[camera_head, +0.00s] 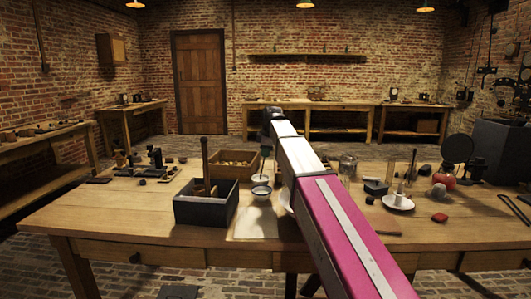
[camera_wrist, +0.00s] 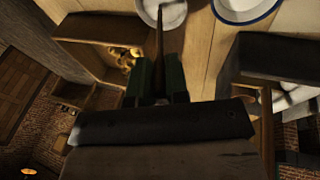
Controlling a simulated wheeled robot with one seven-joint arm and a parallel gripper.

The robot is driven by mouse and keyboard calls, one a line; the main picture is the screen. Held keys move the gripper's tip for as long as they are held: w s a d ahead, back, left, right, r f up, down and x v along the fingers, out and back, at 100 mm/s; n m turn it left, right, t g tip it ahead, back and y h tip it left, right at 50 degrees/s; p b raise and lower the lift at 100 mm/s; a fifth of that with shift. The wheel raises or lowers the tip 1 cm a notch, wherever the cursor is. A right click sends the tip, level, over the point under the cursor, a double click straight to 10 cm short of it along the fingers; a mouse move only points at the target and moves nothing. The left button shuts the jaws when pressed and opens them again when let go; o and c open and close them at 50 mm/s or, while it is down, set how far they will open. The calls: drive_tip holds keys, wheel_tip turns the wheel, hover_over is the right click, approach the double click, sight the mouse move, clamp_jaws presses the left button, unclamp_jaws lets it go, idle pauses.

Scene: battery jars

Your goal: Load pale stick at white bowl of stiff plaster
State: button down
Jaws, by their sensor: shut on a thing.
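My gripper (camera_wrist: 160,88) is shut on a thin stick (camera_wrist: 159,45), which looks brown in shadow in the wrist view. In the head view my gripper (camera_head: 265,152) is over the table and the stick points down toward a small bowl (camera_head: 261,191). In the wrist view the stick's far end overlaps this white bowl (camera_wrist: 176,14), which holds pale stuff. I cannot tell whether the tip touches it. A second white bowl with a blue rim (camera_wrist: 246,17) is beside it; in the head view my arm mostly hides it. I cannot tell which bowl holds stiff plaster.
A dark box (camera_head: 206,211) with an upright rod stands left of the small bowl. A wooden tray (camera_head: 213,167) with brass-coloured pieces lies behind. A pale mat (camera_head: 252,229) lies in front. A white saucer (camera_head: 397,206), glassware and a red flask (camera_head: 444,176) stand on the right.

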drive_tip(key=shift+r, duration=3.55)
